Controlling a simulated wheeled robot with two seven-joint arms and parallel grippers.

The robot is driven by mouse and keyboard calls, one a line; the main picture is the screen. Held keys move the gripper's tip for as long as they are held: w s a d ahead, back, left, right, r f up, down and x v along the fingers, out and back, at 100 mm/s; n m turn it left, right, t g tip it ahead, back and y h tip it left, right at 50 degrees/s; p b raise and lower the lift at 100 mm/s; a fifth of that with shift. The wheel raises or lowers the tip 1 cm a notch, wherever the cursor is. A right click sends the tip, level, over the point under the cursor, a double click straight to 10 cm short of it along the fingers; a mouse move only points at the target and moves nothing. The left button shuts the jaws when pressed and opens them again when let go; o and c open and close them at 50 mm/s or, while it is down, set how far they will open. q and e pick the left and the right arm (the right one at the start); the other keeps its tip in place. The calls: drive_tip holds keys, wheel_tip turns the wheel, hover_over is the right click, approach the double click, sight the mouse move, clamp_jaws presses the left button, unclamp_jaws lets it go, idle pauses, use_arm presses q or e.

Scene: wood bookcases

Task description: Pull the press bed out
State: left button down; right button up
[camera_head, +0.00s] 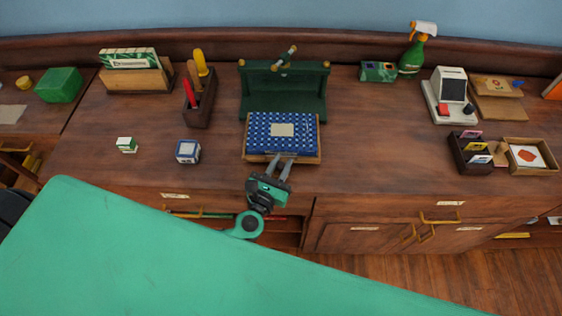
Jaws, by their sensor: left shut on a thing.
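The press (283,92) is a dark green frame with a handle on top, standing at the back of the wooden counter. The press bed (249,154) sticks out in front of the frame toward me. It bears a blue patterned sheet with a pale label in the middle. My left gripper (279,163) reaches up from below and is shut at the bed's front edge. The exact hold on the edge is too small to see clearly. My right gripper is not in view.
On the counter, a tool box (200,98) and a small blue-and-white box (188,151) stand left of the press. A card box (465,153), a wooden tray (530,156) and a spray bottle (415,52) stand to the right. Bare counter lies right of the bed. A drawer (285,232) below is open.

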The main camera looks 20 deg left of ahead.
use_arm(q)
drive_tip(key=c, duration=1.3)
unclamp_jaws()
drive_tip(key=shift+s, duration=0.1)
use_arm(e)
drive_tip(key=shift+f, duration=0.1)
use_arm(q)
drive_tip(key=shift+s+f, duration=0.1)
drive_tip(key=shift+s, duration=0.2)
drive_tip(key=s+a+b, duration=0.1)
drive_tip(key=s+b, duration=0.4)
drive_tip(key=s, duration=0.8)
drive_tip(key=shift+a, duration=0.3)
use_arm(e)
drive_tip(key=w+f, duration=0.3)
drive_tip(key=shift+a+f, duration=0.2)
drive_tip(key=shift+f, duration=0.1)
